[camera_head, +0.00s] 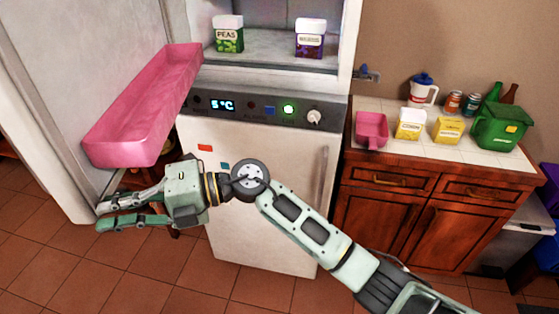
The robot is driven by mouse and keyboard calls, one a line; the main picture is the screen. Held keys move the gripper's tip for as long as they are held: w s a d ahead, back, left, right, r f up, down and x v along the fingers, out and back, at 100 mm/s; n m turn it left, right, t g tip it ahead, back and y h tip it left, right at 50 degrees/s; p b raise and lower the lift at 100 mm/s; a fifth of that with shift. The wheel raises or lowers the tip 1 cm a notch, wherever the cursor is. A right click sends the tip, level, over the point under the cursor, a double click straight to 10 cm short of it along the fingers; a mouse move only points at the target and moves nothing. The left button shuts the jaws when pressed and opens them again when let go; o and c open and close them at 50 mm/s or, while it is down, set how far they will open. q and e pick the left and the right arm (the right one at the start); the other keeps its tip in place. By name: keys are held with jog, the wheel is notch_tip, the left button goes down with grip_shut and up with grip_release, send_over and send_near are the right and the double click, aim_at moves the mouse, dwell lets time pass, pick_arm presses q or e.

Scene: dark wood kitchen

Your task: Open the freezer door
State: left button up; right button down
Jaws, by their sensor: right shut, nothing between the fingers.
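The white fridge-freezer stands in the middle. Its upper door (95,55) is swung wide open to the left, with a pink bin (150,110) on its inner side. The lower door (255,215) is shut, with a vertical handle (321,178) near its right edge. My right gripper (103,216) is shut and empty, fingers pointing left, at the lower part of the open upper door. I cannot tell whether it touches the door. My right arm crosses in front of the lower door and hides part of it. My left gripper is not in view.
The open compartment holds a green peas box (229,34) and a purple box (310,38). A control panel (260,108) reads 5°C. A tiled counter (395,155) at right carries boxes, jars, a pitcher and a green container. Tiled floor (50,265) is clear at lower left.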

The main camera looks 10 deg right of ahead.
aim_at(61, 211)
jog(key=shift+m+t, duration=0.6)
jog(key=shift+t, duration=0.3)
jog(key=a, duration=0.4)
jog(key=a+p, duration=0.1)
jog(key=a, duration=0.3)
jog(key=shift+w+a+r, duration=0.1)
jog(key=shift+w+r, duration=0.05)
jog(key=shift+w, duration=0.05)
jog(key=shift+a, duration=0.4)
jog(key=shift+w+a+t, duration=0.25)
jog(key=shift+a+t, duration=0.15)
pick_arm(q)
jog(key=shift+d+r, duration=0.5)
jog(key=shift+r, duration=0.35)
pick_arm(e)
jog(key=shift+d, duration=0.1)
